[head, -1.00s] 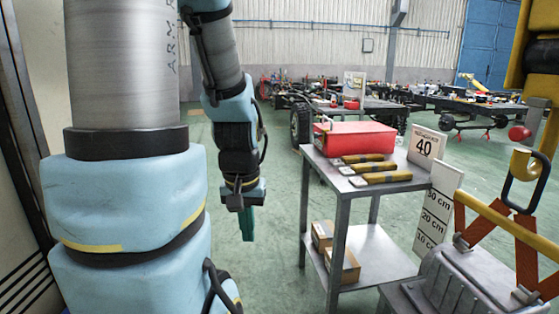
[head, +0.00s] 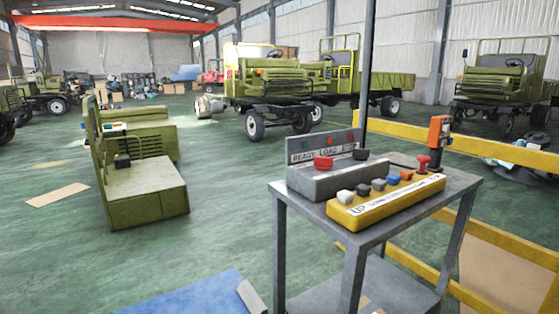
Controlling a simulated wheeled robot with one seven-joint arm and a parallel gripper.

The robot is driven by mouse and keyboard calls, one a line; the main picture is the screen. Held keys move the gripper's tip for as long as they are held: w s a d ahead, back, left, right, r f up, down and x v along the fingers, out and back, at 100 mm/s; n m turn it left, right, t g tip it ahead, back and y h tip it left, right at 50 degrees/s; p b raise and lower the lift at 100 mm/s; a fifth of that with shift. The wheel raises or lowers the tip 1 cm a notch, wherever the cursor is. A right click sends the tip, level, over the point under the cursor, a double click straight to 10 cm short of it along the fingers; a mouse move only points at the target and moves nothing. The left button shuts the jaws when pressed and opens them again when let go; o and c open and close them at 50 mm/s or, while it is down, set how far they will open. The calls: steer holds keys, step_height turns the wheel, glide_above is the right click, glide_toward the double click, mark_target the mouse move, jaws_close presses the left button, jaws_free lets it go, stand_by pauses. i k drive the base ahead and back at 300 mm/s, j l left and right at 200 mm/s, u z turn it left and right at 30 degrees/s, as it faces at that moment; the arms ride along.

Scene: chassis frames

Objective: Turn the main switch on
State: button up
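A grey control box (head: 330,182) stands on a grey metal stand. Its upright back panel (head: 322,147) reads READY, LOAD and what looks like STOP, with small red and green lamps above. A red knob (head: 323,163) and a black knob (head: 360,154) sit on its top. In front lies a yellow control box (head: 385,202) with a row of coloured knobs and the word UP at its left end. A red mushroom-shaped button (head: 424,162) stands at the stand's right. I cannot tell which control is the main switch. My gripper is not in view.
The grey stand (head: 310,230) has a lower shelf. An orange and black device (head: 437,135) stands at its back right. Yellow rails (head: 490,150) run behind and to the right. A green vehicle part (head: 140,175) sits left; open green floor lies between.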

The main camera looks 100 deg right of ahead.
mark_target(323, 163)
steer(key=k+l+z, duration=0.2)
steer(key=z, duration=0.2)
steer(key=k+l+z, duration=0.15)
steer(key=z, duration=0.25)
steer(key=l, duration=0.1)
